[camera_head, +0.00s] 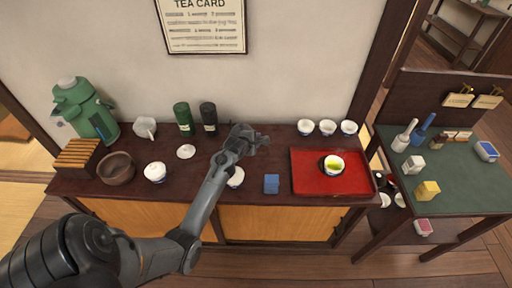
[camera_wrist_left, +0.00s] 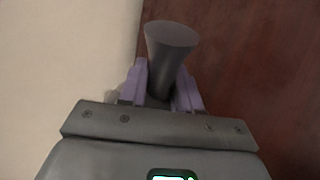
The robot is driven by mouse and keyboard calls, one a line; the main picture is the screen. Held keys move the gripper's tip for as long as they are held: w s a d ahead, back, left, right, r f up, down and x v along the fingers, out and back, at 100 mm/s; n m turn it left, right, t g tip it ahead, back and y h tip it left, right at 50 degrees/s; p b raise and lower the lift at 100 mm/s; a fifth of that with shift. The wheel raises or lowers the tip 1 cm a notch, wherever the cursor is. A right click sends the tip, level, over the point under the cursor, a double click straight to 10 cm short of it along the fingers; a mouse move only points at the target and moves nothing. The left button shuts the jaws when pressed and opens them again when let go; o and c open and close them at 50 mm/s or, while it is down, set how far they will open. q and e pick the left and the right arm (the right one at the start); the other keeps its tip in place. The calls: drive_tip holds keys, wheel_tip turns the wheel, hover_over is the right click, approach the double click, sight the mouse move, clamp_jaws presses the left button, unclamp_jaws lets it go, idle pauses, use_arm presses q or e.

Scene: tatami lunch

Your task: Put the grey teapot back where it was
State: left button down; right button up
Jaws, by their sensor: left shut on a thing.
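My left gripper (camera_head: 247,138) is over the back middle of the dark wooden counter, near the wall. It is shut on a dark grey flared piece (camera_wrist_left: 170,50), which stands between the fingers in the left wrist view and looks like the grey teapot's handle. The teapot's body is hidden or blends with the grey gripper, so I cannot tell whether it touches the counter. A round white disc (camera_head: 186,151) lies bare on the counter, left of the gripper. My right gripper is not in view.
Green and black canisters (camera_head: 183,118) stand left of the gripper. A white lidded cup (camera_head: 236,178) is partly behind my arm. A blue cloth (camera_head: 271,184) and a red tray (camera_head: 305,187) with a bowl of green tea (camera_head: 333,165) are at right. White cups (camera_head: 327,127) stand behind the tray.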

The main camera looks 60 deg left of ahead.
use_arm(q)
wheel_tip(320, 180, down, 4)
drive_tip(key=shift+r+b, duration=0.15)
drive_tip(key=shift+b, duration=0.45)
drive_tip(key=c, duration=1.2)
unclamp_jaws()
drive_tip(key=shift+f, duration=0.2)
drive_tip(key=shift+c, duration=0.2)
drive_tip(key=o, duration=0.5)
drive_tip(key=shift+c, duration=0.2)
